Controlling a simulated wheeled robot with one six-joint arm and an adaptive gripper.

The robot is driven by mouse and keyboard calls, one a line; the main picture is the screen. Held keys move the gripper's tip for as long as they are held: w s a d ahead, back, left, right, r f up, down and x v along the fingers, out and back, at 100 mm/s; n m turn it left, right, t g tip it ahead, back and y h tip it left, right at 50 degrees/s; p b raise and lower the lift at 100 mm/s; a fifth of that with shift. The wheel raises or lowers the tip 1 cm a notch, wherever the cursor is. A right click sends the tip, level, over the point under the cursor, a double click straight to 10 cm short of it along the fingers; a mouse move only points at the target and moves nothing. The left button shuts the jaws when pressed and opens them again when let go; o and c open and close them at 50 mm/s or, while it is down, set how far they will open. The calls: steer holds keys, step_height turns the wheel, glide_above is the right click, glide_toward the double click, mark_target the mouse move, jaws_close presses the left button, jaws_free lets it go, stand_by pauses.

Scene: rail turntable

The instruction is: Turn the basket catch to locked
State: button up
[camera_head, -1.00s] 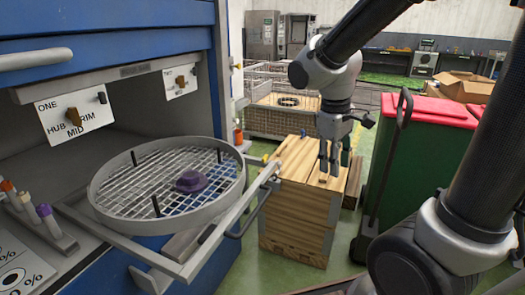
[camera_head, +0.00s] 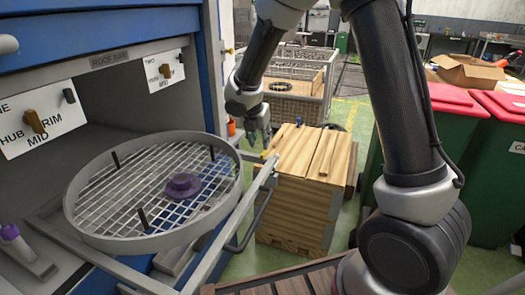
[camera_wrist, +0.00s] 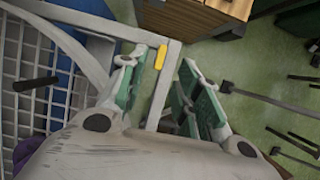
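The round wire-mesh basket (camera_head: 150,243) with a grey rim and a purple hub (camera_head: 183,187) sits on the pulled-out frame; its mesh (camera_wrist: 28,105) fills the left of the wrist view. A small yellow piece (camera_wrist: 161,57), probably the basket catch, lies on the frame's corner and points along the side bar. It shows tiny at the frame's outer corner in the head view. My gripper (camera_head: 258,140) is over that corner. In the wrist view my gripper (camera_wrist: 160,75) is open, with its green-padded fingers on either side of the yellow piece, apart from it.
A wooden crate (camera_head: 300,205) stands just right of the frame corner. The blue cabinet carries a HUB/RIM/MID dial plate (camera_head: 50,118) and a second plate (camera_head: 165,70). Red-lidded green bins (camera_head: 465,140) stand at the right. A wire cage (camera_head: 295,95) is behind.

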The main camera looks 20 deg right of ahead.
mark_target(263, 153)
steer(key=x, duration=0.7)
steer(key=shift+s, duration=0.15)
jaws_close()
